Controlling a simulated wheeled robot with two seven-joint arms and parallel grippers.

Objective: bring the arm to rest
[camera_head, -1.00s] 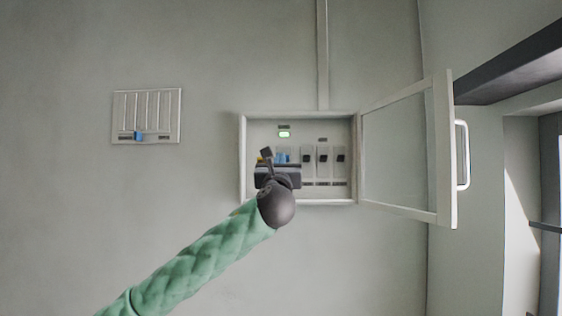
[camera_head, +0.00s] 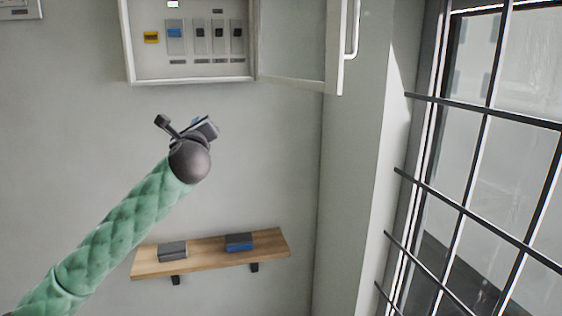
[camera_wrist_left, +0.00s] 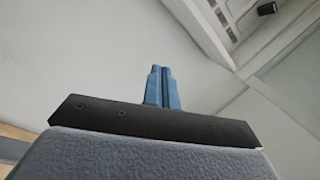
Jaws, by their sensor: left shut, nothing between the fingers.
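My left gripper (camera_head: 196,120) is in front of the wall, below the open fuse box, with my green-sleeved left arm coming in from the lower left. In the head view the wrist hides most of it. In the left wrist view its blue fingers (camera_wrist_left: 162,87) are together, with nothing between them. The gripper is apart from the box and from the shelf. My right gripper is not in view.
The fuse box (camera_head: 190,80) holds a yellow switch (camera_head: 151,37), a blue one (camera_head: 175,32) and several dark ones. Its glazed door (camera_head: 335,60) stands open to the right. A wooden shelf (camera_head: 208,256) below carries two dark blocks. A barred window (camera_head: 480,170) is at right.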

